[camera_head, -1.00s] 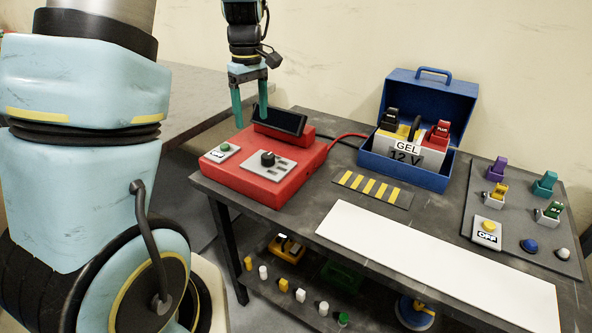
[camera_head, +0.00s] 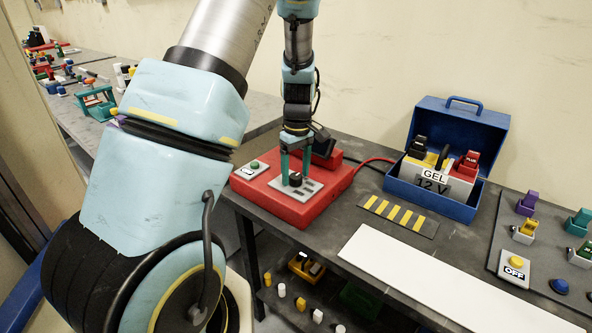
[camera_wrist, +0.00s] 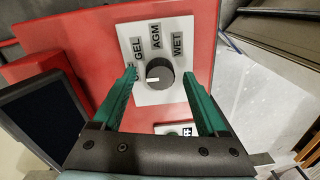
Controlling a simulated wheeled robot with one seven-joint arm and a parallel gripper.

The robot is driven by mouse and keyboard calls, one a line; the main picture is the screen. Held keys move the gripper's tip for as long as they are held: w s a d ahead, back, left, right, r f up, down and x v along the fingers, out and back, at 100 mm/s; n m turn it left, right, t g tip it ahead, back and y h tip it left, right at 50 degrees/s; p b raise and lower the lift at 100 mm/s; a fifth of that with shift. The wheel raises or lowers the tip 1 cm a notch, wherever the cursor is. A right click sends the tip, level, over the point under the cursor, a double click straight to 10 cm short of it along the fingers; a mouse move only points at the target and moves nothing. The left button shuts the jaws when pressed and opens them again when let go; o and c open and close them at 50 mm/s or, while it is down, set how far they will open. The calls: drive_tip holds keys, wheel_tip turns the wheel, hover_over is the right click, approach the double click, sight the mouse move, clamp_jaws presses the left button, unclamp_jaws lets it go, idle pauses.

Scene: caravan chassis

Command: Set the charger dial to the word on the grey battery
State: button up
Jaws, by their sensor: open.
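The red charger (camera_head: 318,203) stands on the bench with a black dial (camera_head: 295,180) on a pale plate. In the wrist view, the dial (camera_wrist: 160,73) is ringed by the words GEL, AGM and WET; a further label is mostly hidden by the left finger. The dial's white mark lies on its left side, off the word GEL. My gripper (camera_wrist: 159,76) is open, one finger on each side of the dial; contact cannot be told. In the head view, my gripper (camera_head: 295,170) is down at the charger. The grey battery (camera_head: 461,190) reads GEL 12 V.
The battery sits in an open blue box (camera_head: 420,200). The charger's tilted dark screen (camera_wrist: 38,118) is beside the left finger. A striped plate (camera_head: 397,215), a white strip (camera_head: 440,272) and a switch panel (camera_head: 545,255) lie to the right.

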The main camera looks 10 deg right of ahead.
clamp_jaws()
idle(0.7)
